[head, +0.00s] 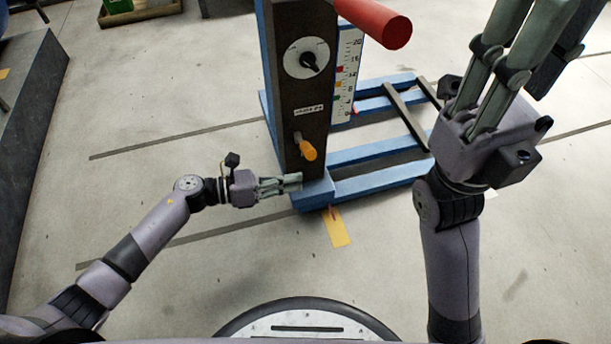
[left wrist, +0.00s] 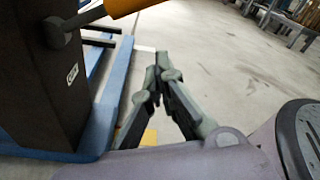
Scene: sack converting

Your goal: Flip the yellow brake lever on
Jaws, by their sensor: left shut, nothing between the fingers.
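The yellow brake lever (head: 308,151) sticks out low on the dark front of a blue-edged column. It slants down and to the right from its pivot. In the left wrist view the lever (left wrist: 126,4) shows at the top edge, partly cut off. My left gripper (head: 294,181) is shut and empty, just below the lever and apart from it, close to the column's foot. Its closed fingers (left wrist: 157,70) also show in the left wrist view, below and right of the lever. My right gripper (head: 508,75) is raised at the upper right; its fingertips are cut off by the frame.
A yellow floor mark (head: 336,228) lies in front. The floor left of the column is clear.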

